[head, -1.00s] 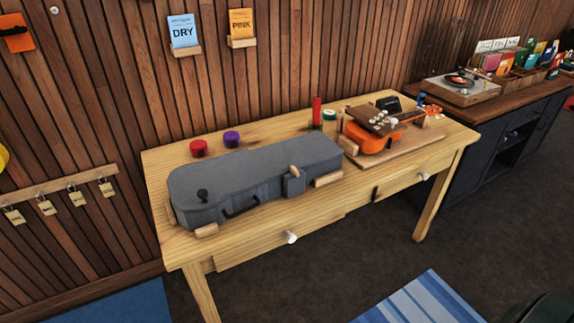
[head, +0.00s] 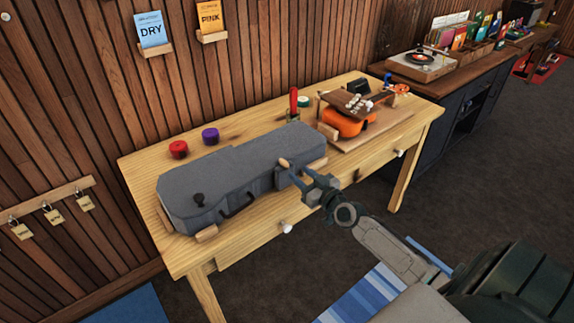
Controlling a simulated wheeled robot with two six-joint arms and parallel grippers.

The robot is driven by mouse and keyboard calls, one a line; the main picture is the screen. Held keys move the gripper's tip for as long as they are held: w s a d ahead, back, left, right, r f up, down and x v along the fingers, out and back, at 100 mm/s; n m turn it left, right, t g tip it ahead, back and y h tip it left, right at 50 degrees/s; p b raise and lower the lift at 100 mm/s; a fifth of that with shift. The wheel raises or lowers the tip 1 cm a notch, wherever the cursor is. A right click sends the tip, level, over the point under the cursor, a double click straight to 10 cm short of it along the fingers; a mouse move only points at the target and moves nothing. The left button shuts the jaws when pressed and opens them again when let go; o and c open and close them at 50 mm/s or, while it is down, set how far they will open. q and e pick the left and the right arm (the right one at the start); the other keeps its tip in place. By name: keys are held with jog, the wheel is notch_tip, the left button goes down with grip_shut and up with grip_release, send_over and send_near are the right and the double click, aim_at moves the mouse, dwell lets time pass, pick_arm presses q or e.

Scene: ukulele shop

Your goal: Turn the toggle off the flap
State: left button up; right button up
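A closed grey case (head: 222,181) lies on the wooden table. On its front side is a small grey flap (head: 281,180), partly hidden by my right gripper. A tan wooden toggle (head: 284,163) sits at the top of the flap, by the lid edge. My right gripper (head: 299,174) reaches in from the lower right with its fingers apart. Its fingertips are close to the toggle and flap, and nothing shows between them. I cannot tell whether they touch. My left gripper is not in view.
Wooden blocks (head: 206,233) sit against the case on the table (head: 250,231). Red (head: 179,149) and purple (head: 210,135) round items stand behind it. An orange ukulele (head: 346,124) lies on a board at the right. White drawer knobs (head: 287,227) stick out in front.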

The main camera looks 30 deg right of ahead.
aim_at(287, 164)
jog(key=w, duration=0.7)
jog(key=shift+w+a+b, duration=0.1)
jog(key=shift+a+b, duration=0.2)
jog(key=shift+a, duration=0.05)
grip_shut()
